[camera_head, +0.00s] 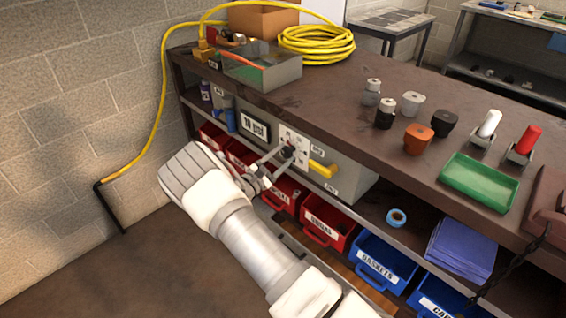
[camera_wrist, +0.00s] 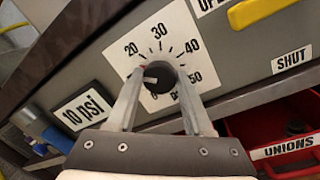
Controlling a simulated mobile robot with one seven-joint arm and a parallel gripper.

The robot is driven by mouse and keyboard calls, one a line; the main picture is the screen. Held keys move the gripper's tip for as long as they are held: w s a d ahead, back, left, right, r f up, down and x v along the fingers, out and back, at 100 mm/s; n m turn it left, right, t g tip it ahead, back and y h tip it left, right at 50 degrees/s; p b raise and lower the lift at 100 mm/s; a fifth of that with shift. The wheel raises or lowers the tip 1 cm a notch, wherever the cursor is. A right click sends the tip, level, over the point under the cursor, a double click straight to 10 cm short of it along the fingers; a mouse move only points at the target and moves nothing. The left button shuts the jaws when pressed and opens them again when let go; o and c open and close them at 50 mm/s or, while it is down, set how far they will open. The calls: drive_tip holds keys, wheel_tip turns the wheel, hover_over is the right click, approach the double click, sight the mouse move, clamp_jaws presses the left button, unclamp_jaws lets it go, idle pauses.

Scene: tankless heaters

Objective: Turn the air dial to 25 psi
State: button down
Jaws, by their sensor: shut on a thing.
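The air dial is a black round knob (camera_wrist: 160,78) with a white pointer, on a white scale plate (camera_wrist: 160,30) marked in tens up to 50. The pointer faces left, below the 20; a finger hides that part of the scale. My gripper (camera_wrist: 158,72) is shut on the knob, one finger on each side. In the head view, my gripper (camera_head: 279,154) reaches the dial (camera_head: 288,152) on the front of a grey box under the benchtop. A sign left of the dial (camera_wrist: 82,110) reads "10 psi"; it also shows in the head view (camera_head: 255,128).
A yellow lever (camera_head: 322,169) sits right of the dial, beside a SHUT label (camera_wrist: 292,60). Red bins (camera_head: 326,220) and blue bins (camera_head: 383,262) stand on the shelf below. The benchtop (camera_head: 330,100) overhangs the box and holds fittings and a green tray (camera_head: 481,183).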

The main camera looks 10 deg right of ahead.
drive_tip(key=m+b, duration=0.2)
drive_tip(key=m, duration=0.1)
drive_tip(key=m+b, duration=0.2)
drive_tip(key=m, duration=0.1)
drive_tip(key=shift+a+f+g+h, duration=0.2)
drive_tip(key=shift+g+h, duration=0.1)
drive_tip(key=shift+h, duration=0.1)
drive_tip(key=m+b, duration=0.4)
drive_tip(key=m, duration=0.1)
drive_tip(key=shift+w+r+g+h, duration=0.1)
drive_tip(key=shift+r+g+h, duration=0.05)
drive_tip(key=shift+g+h, duration=0.2)
drive_tip(key=shift+d+m, duration=0.1)
drive_tip(key=shift+m, duration=0.3)
drive_tip(key=shift+c, duration=1.6)
unclamp_jaws()
drive_tip(key=p+v, duration=0.2)
drive_tip(key=v, duration=1.5)
drive_tip(key=shift+a+p, duration=0.2)
drive_tip(key=shift+p, duration=0.15)
